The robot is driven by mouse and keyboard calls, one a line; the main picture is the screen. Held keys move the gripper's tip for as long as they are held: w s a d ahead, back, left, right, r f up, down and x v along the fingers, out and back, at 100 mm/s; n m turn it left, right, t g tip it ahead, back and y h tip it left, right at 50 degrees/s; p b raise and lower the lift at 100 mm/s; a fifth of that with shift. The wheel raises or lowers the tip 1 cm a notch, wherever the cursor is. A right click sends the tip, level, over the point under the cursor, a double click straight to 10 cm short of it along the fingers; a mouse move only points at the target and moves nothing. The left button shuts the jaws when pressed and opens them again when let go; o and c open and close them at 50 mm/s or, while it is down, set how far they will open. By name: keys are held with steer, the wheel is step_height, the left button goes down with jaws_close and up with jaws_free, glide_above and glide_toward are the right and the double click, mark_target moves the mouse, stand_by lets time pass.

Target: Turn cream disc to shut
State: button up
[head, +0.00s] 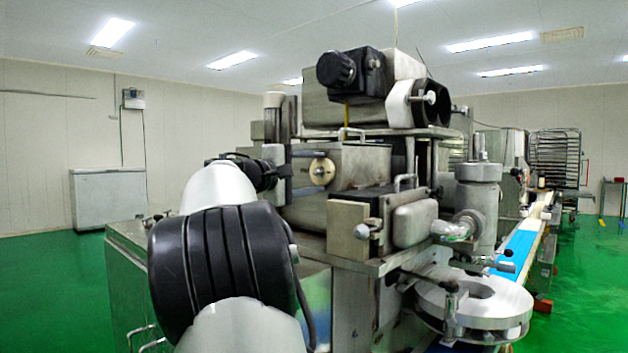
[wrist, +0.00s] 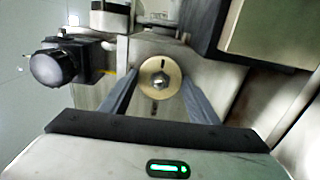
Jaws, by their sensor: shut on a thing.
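The cream disc (wrist: 159,67) is a round cream plate with a metal hex bolt at its centre, on the machine's grey metal face. It also shows in the head view (head: 322,172), right of my arm's end. In the wrist view the two grey fingers of my gripper (wrist: 162,84) reach to the left and right edges of the disc and are shut on it. A small dark mark shows on the disc above the bolt. The fingertips' exact contact is hard to see.
A black knob (head: 336,69) sits high on the machine, above the disc. A metal block with a ball-ended knob (head: 362,231) juts out to the lower right. A ring-shaped plate (head: 508,305) and a blue conveyor belt (head: 522,243) lie farther right. Green floor is clear at left.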

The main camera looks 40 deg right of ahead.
stand_by(0.4)
steer(key=o, duration=1.1)
steer(key=shift+c, duration=0.2)
steer(key=shift+a, duration=0.1)
steer(key=s+a, duration=0.1)
steer(key=a, duration=1.6)
steer(key=shift+s+p, duration=0.25)
steer(key=shift+p, duration=0.2)
steer(key=shift+a, duration=0.15)
